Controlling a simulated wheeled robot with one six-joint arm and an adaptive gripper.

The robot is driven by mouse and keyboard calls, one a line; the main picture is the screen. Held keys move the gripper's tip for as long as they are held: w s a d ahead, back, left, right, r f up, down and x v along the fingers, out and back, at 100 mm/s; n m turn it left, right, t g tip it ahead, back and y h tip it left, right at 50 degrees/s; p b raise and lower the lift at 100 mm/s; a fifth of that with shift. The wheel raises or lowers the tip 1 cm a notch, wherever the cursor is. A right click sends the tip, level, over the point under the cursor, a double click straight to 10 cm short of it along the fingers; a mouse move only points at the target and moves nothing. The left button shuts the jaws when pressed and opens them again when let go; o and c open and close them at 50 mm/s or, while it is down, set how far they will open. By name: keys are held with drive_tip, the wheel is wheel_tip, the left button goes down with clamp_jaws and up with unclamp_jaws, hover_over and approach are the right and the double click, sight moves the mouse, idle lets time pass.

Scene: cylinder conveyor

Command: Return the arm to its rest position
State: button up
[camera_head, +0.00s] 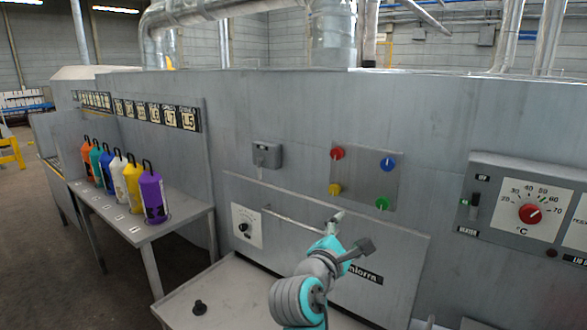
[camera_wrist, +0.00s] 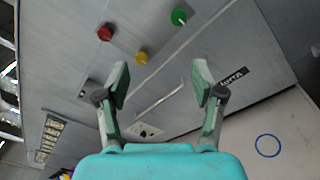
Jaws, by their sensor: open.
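My gripper (camera_wrist: 160,82) is open and empty in the wrist view, its two fingers spread apart in front of the grey machine panel. In the head view, my teal and grey arm rises from the bottom centre, in front of the lower panel (camera_head: 395,265) with the horizontal handle bar (camera_head: 292,223). The gripper end there is small and partly hidden by the arm. No object is between the fingers.
Several coloured cylinders with hooks, such as the purple one (camera_head: 152,197), stand on a side shelf (camera_head: 165,228) at left. Coloured knobs (camera_head: 337,154) and a red dial (camera_head: 530,213) are on the machine.

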drive_tip(key=s+d+f+m+y, duration=0.1)
drive_tip(key=s+f+y, duration=0.1)
drive_tip(key=s+f, duration=0.45)
drive_tip(key=s+d+f+m+y, duration=0.1)
drive_tip(key=s+f+y, duration=0.15)
drive_tip(key=f, duration=0.75)
drive_tip(key=s+d+f+m+y, duration=0.1)
drive_tip(key=s+f, duration=0.4)
drive_tip(key=f, duration=0.4)
drive_tip(key=s+d+f+m+y, duration=0.15)
drive_tip(key=s+f, duration=0.25)
drive_tip(key=s, duration=0.4)
drive_tip(key=s+f+m+y, duration=0.2)
drive_tip(key=s+f+m, duration=0.15)
drive_tip(key=s, duration=0.55)
drive_tip(key=s+r+m, duration=0.2)
drive_tip(key=s+m, duration=0.2)
drive_tip(key=s, duration=0.4)
drive_tip(key=s+d+r+m, duration=0.1)
drive_tip(key=s+m, duration=0.3)
drive_tip(key=s, duration=0.5)
drive_tip(key=s+d+r+m, duration=0.1)
drive_tip(key=s+r+m, duration=0.2)
drive_tip(key=s, duration=0.5)
drive_tip(key=shift+s+m+g, duration=0.3)
drive_tip(key=shift+m, duration=0.4)
